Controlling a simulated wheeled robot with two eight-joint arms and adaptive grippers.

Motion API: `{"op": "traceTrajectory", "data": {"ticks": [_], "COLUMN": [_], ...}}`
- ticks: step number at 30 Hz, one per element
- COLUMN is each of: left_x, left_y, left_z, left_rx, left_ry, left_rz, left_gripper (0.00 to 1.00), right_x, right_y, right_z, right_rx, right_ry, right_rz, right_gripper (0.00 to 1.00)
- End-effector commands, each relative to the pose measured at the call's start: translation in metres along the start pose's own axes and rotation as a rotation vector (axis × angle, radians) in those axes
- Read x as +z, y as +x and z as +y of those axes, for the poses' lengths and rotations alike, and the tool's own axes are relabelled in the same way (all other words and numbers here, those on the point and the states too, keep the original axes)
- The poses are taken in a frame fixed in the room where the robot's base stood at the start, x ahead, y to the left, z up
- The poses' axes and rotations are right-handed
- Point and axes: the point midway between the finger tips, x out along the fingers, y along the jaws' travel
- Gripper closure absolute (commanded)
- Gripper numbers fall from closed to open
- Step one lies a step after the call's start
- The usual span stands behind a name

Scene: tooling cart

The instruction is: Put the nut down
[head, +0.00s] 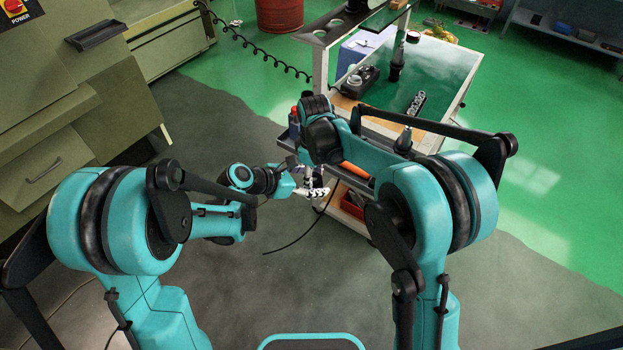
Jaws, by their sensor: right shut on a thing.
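My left gripper (314,192), with pale fingers, is low in front of the cart's near left corner. It is too small to tell whether it is open or shut. My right arm bends over the cart's near edge, and my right gripper (313,172) hangs below its elbow, close to the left gripper and partly hidden. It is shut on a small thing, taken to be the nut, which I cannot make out. The tooling cart (446,90) has a green top with a pale rim.
On the cart top are a dark device (357,80), an upright black tool holder (397,62) and a row of metal parts (416,103). A red bin (352,204) sits on a lower shelf. A green machine (60,110) stands left. A red drum (280,15) is behind.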

Motion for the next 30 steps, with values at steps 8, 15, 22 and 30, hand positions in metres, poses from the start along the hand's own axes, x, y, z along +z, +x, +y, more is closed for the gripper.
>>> {"op": "traceTrajectory", "data": {"ticks": [8,15,22,30], "left_x": [0.0,0.0,0.0,0.0], "left_y": [0.0,-0.013,-0.054,-0.102], "left_z": [0.001,0.003,0.003,0.002], "left_rx": [0.003,0.006,0.009,0.007], "left_ry": [0.0,-0.002,-0.003,-0.003], "left_rz": [-0.001,-0.001,-0.001,-0.001], "left_gripper": [0.34,0.34,0.34,0.34], "right_x": [0.001,0.001,0.002,0.002], "right_y": [0.0,0.0,0.0,0.0], "right_z": [0.0,0.0,0.0,0.0], "right_rx": [0.0,-0.001,-0.001,-0.001], "right_ry": [0.001,0.002,0.002,0.002], "right_rz": [-0.002,-0.003,-0.003,-0.004], "right_gripper": [1.0,1.0,1.0,1.0]}}
